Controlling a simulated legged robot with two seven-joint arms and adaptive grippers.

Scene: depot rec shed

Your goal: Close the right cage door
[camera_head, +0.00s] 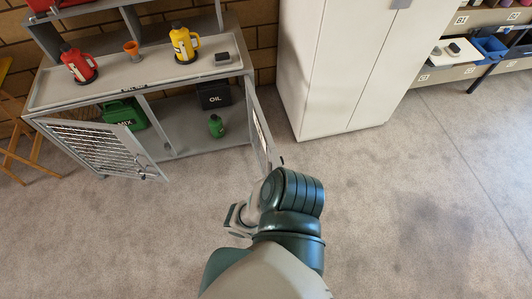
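The right cage door (261,128) is a grey-framed mesh panel at the right end of the grey cabinet (190,142). It stands open, swung out toward me and seen almost edge-on, with a small dark part near its lower outer corner. One arm, which I take as my right, comes up from the bottom centre. Its dark green joint sits just below the door's outer end; I cannot tell if they touch. The pale end, my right gripper (237,217), points left of the door, partly hidden by the arm; its fingers are unclear. My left gripper is out of view.
The left cage door (100,148) also stands open. Inside the cabinet are a green MIX can (125,114), a black OIL can (213,95) and a small green bottle (216,127). A white locker (335,70) stands close on the right. The floor in front is clear.

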